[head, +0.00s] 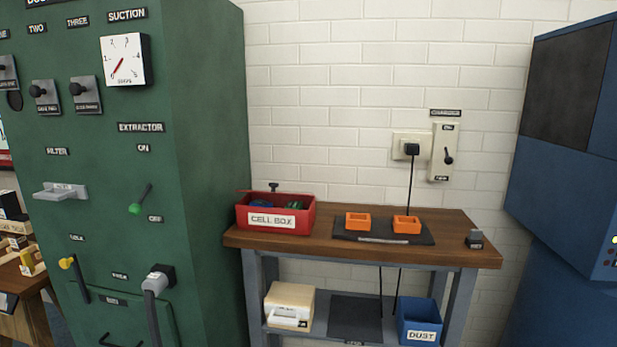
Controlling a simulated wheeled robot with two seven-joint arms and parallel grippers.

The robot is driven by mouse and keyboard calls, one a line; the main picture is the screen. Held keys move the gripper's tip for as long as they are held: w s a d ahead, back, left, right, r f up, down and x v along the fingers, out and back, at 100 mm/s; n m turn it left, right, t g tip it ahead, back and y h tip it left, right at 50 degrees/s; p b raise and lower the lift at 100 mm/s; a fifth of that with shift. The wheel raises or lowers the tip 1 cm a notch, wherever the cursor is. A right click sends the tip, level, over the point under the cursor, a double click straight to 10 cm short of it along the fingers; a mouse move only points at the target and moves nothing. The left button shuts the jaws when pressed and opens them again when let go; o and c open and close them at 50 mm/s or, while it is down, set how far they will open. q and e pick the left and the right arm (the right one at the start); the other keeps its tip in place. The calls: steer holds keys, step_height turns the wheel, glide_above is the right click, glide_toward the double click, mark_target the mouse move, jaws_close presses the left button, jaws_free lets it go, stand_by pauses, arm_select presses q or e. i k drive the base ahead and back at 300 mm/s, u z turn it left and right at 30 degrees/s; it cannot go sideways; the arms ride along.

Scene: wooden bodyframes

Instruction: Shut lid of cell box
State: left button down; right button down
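The red cell box (297,230), labelled CELL BOX, sits at the left end of the wooden table. Its top is open, and dark and green items (303,208) show inside. A small black knob (273,187) stands up at the back of the box. A thin red edge beside the knob looks like part of the lid, seen nearly edge-on; its exact angle is hard to tell. Neither of my grippers is in view.
A tall green cabinet (205,150) stands close on the left. A cable hangs from the wall socket (411,147) behind the table.

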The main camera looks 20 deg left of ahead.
mark_target(273, 185)
steer(key=i, duration=0.6)
steer(key=u, duration=1.5)
